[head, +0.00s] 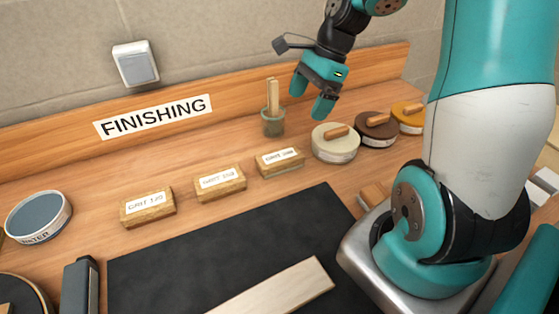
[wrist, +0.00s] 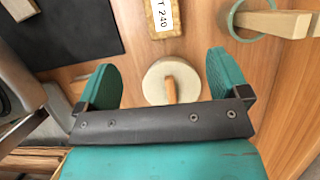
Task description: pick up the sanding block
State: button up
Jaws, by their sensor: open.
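Three wooden sanding blocks with white grit labels stand in a row on the bench in the head view. The left one (head: 148,208) seems to read GRIT 120, the middle one (head: 220,183) is hard to read, and the right one (head: 280,161) is nearest my gripper. My gripper (head: 311,97) is open and empty, raised above the bench behind the right block. In the wrist view, my gripper's (wrist: 160,78) fingers stand apart, with a block ending in 240 (wrist: 164,30) beyond them, partly cut off by the top edge.
A cream round tin (head: 334,145) with a wooden stick on it shows between my fingers in the wrist view (wrist: 158,76). Brown (head: 375,132) and amber (head: 410,115) tins stand right. A jar of sticks (head: 272,122) stands beside my gripper. A black mat (head: 200,265) lies in front.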

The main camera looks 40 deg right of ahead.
send_near(281, 155)
jog(key=x, duration=0.5)
jog(key=shift+s, duration=0.2)
jog(key=shift+p+x, duration=0.5)
jog(key=shift+x, duration=2.25)
jog(key=shift+w+a, duration=0.15)
jog(key=shift+w, duration=0.05)
jog(key=c, duration=1)
